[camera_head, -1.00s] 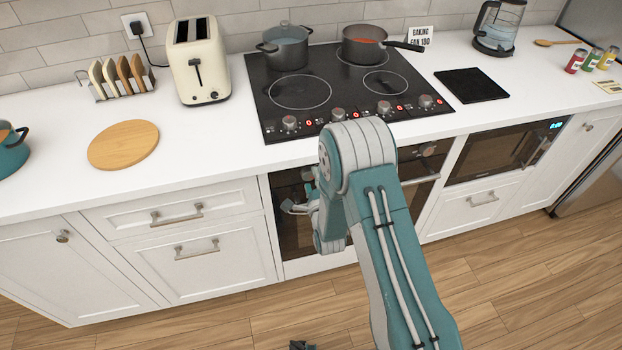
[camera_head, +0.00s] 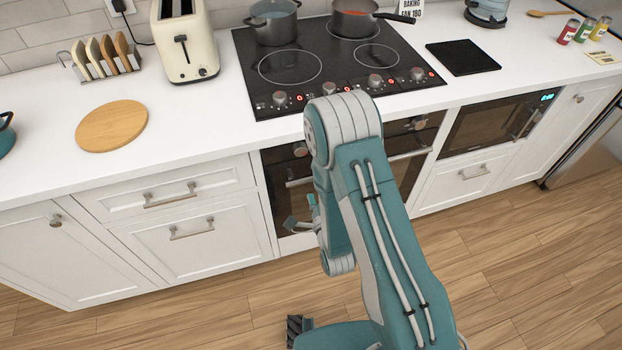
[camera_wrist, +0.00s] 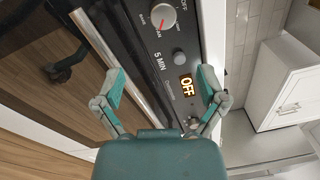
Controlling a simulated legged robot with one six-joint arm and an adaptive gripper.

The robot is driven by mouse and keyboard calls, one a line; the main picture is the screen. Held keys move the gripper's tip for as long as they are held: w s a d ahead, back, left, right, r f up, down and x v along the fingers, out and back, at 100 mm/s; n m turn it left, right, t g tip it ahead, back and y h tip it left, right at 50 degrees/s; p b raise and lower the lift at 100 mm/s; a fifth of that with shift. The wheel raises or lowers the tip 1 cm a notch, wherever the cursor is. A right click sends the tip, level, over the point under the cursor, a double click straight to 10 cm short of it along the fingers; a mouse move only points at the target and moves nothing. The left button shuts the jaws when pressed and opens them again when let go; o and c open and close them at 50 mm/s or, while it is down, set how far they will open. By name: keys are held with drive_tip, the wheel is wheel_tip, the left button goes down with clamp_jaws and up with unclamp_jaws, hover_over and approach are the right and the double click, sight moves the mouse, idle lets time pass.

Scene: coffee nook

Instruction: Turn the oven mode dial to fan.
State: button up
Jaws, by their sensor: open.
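The oven (camera_head: 392,178) is built in under the cooktop, mostly hidden behind my arm. Its dials show at the panel's left (camera_head: 301,149) and right (camera_head: 418,124). In the wrist view, a round grey dial (camera_wrist: 163,17) with a red pointer sits at the top of the black panel, with small labels around it, "FAN" seemingly near the pointer. A lit display (camera_wrist: 187,85) reads "OFF", with a small button (camera_wrist: 180,57) beside it. My gripper (camera_wrist: 163,87) is open and empty, its fingers spread before the panel, apart from the dial. In the head view it (camera_head: 302,213) is partly hidden.
The oven door handle (camera_wrist: 115,60) runs along the panel. Above are the cooktop (camera_head: 320,92) with its own knobs, a grey pot (camera_head: 274,25) and a pan (camera_head: 352,22). A card (camera_head: 410,9) reads "BAKING FAN 180". The floor (camera_head: 200,300) in front is clear.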

sight(301, 154)
idle(0.3)
drive_tip(key=w+a+n, duration=0.1)
drive_tip(key=w+n, duration=0.3)
drive_tip(key=n, duration=0.2)
drive_tip(key=w+a+n+y, duration=0.1)
drive_tip(key=w+n, duration=0.3)
drive_tip(key=n, duration=0.2)
drive_tip(key=w+a+n, duration=0.1)
drive_tip(key=w+n, duration=0.3)
drive_tip(key=n, duration=0.2)
drive_tip(key=shift+w+a+r+g, duration=0.1)
drive_tip(key=shift+a+r+g, duration=0.2)
drive_tip(key=shift+a+g, duration=0.1)
drive_tip(key=shift+d, duration=0.1)
drive_tip(key=shift+c, duration=0.2)
drive_tip(key=c, duration=1.1)
